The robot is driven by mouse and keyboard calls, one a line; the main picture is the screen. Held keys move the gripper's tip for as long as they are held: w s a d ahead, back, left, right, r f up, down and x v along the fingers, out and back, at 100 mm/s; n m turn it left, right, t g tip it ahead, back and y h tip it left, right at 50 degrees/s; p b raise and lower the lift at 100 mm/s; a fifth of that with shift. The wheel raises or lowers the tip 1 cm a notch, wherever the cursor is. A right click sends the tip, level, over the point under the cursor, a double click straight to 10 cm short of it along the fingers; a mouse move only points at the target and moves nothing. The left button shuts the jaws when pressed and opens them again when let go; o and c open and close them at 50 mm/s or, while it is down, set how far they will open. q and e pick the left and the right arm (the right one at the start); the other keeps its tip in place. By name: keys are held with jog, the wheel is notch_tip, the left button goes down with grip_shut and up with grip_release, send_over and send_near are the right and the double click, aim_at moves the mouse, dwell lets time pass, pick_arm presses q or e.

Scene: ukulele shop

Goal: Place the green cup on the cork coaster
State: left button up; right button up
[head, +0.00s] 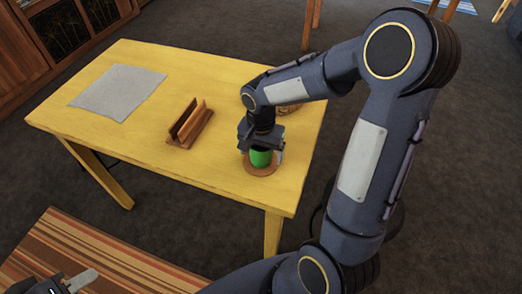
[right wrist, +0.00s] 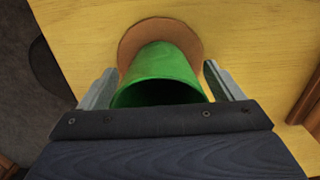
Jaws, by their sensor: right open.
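The green cup (head: 261,158) stands upright on the round brown cork coaster (head: 261,172) near the front right corner of the yellow table. In the right wrist view the green cup (right wrist: 160,66) has its open rim toward the camera and its base within the cork coaster (right wrist: 158,29). My right gripper (head: 262,153) is above and around the cup, open. Its fingers (right wrist: 159,75) are on either side of the cup, with a visible gap at each side. My left gripper (head: 76,284) is at the bottom left, partly cut off, away from the table; its opening is unclear.
A wooden slotted holder (head: 190,124) stands on the yellow table (head: 150,148), left of the cup. A grey cloth (head: 118,92) lies at the far left. Another round object (head: 291,109) is partly hidden behind my right arm. A striped surface (head: 85,252) is at the lower left.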

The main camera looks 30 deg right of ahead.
jog(key=shift+r, duration=0.45)
notch_tip(320, 180, up, 11)
jog(key=p, duration=0.1)
jog(key=s+a+n+t+y, duration=0.2)
jog(key=s+n, duration=0.2)
jog(key=s, duration=0.4)
jog(key=s+a+r+n+t+y, duration=0.1)
jog(key=s+a+n+t, duration=0.1)
jog(key=s, duration=0.7)
jog(key=shift+r+n+t+y, duration=0.2)
jog(key=shift+n+t+y, duration=0.2)
jog(key=shift+n+t, duration=0.55)
jog(key=shift+r+p, duration=0.55)
jog(key=shift+p, duration=0.15)
